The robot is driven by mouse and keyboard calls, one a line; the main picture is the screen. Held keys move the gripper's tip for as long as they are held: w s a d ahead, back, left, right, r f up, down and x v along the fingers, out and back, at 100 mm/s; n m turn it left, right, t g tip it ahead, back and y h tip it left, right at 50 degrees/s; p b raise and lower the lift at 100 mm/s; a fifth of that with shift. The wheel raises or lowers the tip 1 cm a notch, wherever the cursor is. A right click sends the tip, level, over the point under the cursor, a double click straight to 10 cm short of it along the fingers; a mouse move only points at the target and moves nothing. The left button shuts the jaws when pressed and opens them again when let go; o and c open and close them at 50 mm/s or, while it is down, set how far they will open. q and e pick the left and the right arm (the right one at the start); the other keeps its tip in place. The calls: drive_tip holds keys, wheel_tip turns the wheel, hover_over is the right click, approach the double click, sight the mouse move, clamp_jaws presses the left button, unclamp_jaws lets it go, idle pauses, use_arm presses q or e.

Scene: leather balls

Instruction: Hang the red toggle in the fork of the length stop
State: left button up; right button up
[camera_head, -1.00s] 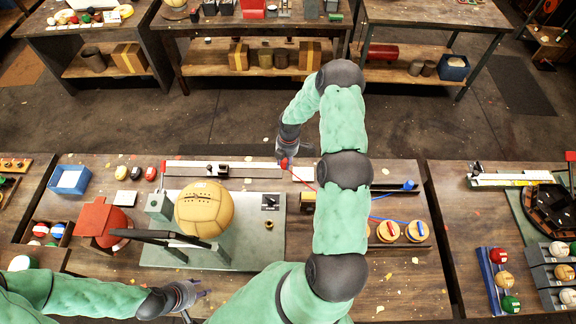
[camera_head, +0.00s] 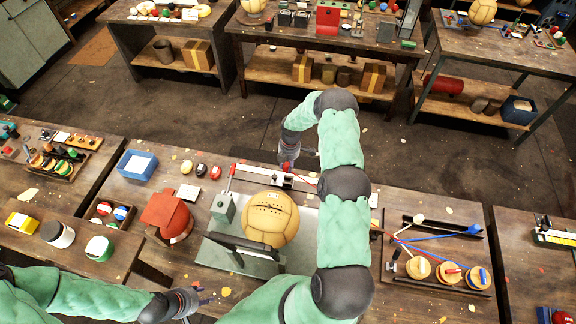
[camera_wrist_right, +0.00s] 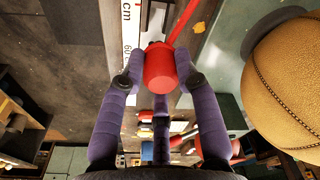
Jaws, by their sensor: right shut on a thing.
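The red toggle (camera_wrist_right: 160,70) is a short red cylinder on a red cord. My right gripper (camera_wrist_right: 152,82) is shut on it, one finger on each side. In the head view my right gripper (camera_head: 288,167) is above the white measuring rule (camera_head: 250,173), at the dark length stop (camera_head: 279,181). The arm and gripper partly cover the stop, and its fork cannot be made out. Whether the toggle touches the stop cannot be told. My left gripper (camera_head: 192,301) is open and empty at the front edge of the bench.
A tan leather ball (camera_head: 270,218) sits on a grey fixture just in front of the rule. Blue and red cords run to the rack of discs (camera_head: 448,272) at right.

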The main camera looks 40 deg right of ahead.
drive_tip(key=shift+s+f, duration=0.1)
drive_tip(key=shift+f, duration=0.5)
drive_tip(key=shift+f+b, duration=0.75)
drive_tip(key=shift+f, duration=1.05)
drive_tip(key=shift+d+b, duration=0.1)
drive_tip(key=shift+b, duration=0.8)
